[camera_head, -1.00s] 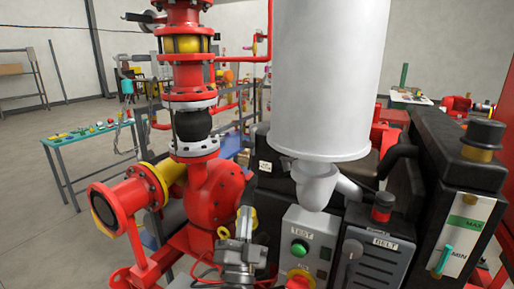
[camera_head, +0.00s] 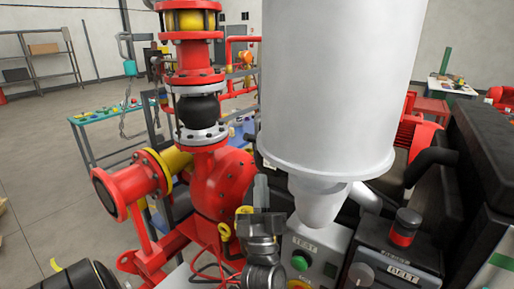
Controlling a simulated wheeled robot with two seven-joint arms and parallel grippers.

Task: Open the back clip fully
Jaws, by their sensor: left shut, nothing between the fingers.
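I cannot make out the back clip in this view. A large white canister (camera_head: 328,90) with a funnel-like lower end stands in the middle; its far side is hidden. My left gripper (camera_head: 261,188) is at the lower centre, its fingers pointing up, shut and empty. In the picture it lies just left of the canister's lower end; I cannot tell how far apart they are in depth. My right gripper is not in view.
Red flanged pipework (camera_head: 215,185) stands to the left of my gripper. A grey control box (camera_head: 312,255) with a green button and a dark BELT box (camera_head: 395,255) are at the lower right. A black housing (camera_head: 485,150) fills the right edge.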

